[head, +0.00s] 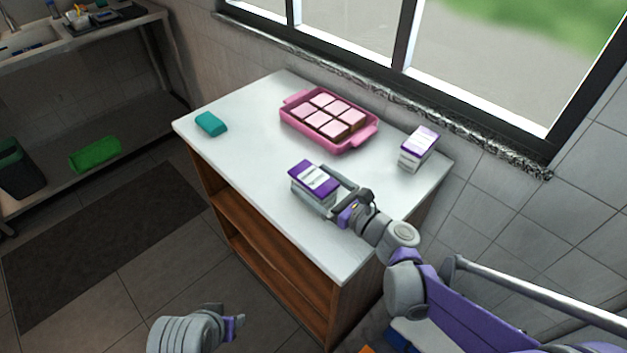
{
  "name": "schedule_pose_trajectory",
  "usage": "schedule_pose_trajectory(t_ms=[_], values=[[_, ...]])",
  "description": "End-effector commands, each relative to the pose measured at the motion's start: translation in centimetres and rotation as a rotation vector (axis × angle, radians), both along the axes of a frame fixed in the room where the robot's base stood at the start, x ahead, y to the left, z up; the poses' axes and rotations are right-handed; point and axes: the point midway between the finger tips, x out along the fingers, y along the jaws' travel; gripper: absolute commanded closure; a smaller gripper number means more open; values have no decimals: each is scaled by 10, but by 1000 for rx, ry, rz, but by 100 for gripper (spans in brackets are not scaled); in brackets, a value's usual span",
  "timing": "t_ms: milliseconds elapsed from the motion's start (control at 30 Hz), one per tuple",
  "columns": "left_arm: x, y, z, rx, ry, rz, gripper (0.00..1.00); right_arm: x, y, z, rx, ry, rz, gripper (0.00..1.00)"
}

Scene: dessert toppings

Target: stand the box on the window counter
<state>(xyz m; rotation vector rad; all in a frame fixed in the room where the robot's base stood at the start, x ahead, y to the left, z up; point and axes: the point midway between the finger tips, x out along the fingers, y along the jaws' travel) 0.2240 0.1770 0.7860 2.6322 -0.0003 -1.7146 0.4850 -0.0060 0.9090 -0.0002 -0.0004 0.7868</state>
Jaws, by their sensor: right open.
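A second purple and white box (418,150) stands upright at the counter's right back corner, apart from the gripper. My left gripper (236,325) is low at the bottom of the head view, away from the counter; its fingers are too unclear to tell their state.
A pink tray (290,118) with several pink-topped cake squares stands at the back of the counter. A teal block (211,123) lies at the left end. The counter's left front is clear. The window sill (440,112) runs behind.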

Motion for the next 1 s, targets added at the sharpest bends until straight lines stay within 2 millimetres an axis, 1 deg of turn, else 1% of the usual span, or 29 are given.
schedule_pose_trajectory(t_ms=[33,300,500,700,1000], values=[[0,0,0,0,0,0,50,-6,-8,0,-1,0,-5,0],[0,0,2,0,-1,0,50,-48,-50,0,-2,-1,-6,0],[0,0,4,0,-1,0,50,-70,-72,0,-1,1,-5,0],[0,0,4,0,-1,0,50,-79,-79,-1,-1,1,-2,0],[0,0,4,0,-1,0,50,-79,-79,-1,-1,1,-1,0]])
